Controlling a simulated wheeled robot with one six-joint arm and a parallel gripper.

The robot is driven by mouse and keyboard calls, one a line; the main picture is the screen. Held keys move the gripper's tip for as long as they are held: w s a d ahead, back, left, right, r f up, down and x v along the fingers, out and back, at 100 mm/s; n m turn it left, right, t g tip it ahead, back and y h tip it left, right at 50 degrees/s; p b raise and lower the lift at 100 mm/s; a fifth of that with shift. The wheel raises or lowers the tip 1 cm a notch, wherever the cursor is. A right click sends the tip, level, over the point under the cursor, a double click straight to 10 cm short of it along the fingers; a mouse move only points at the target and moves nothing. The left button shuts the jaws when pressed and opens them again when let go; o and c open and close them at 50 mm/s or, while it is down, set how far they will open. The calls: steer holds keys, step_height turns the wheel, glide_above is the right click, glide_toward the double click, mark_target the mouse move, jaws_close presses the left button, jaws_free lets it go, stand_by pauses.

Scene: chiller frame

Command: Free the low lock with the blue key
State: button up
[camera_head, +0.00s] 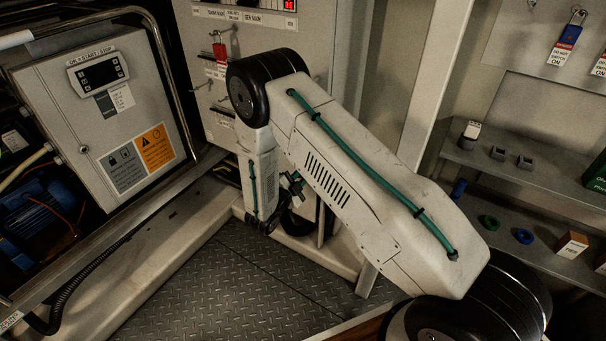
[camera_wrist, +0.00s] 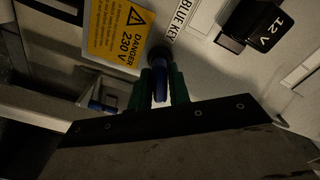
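In the wrist view, my gripper (camera_wrist: 161,90) has two green fingers, one on each side of a blue key (camera_wrist: 160,84). The fingers appear closed on the key's head. The key points at a dark round lock (camera_wrist: 160,55) on a pale panel, beside a label reading BLUE KEY (camera_wrist: 180,17). I cannot tell how far the key is in the lock. In the head view, my arm reaches low in front of the panel and hides most of this spot.
Near the lock are a yellow DANGER 230 V sign (camera_wrist: 124,28) and a black 12 V box (camera_wrist: 254,22). In the head view, a red padlock (camera_head: 220,51) hangs on the panel above. Shelves (camera_head: 545,185) with small parts stand right. The tread-plate floor (camera_head: 230,295) is clear.

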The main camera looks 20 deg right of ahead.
steer(key=shift+n, duration=1.9)
steer(key=n, duration=0.2)
steer(key=shift+n, duration=0.4)
steer(key=o, duration=1)
steer(key=v, duration=0.7)
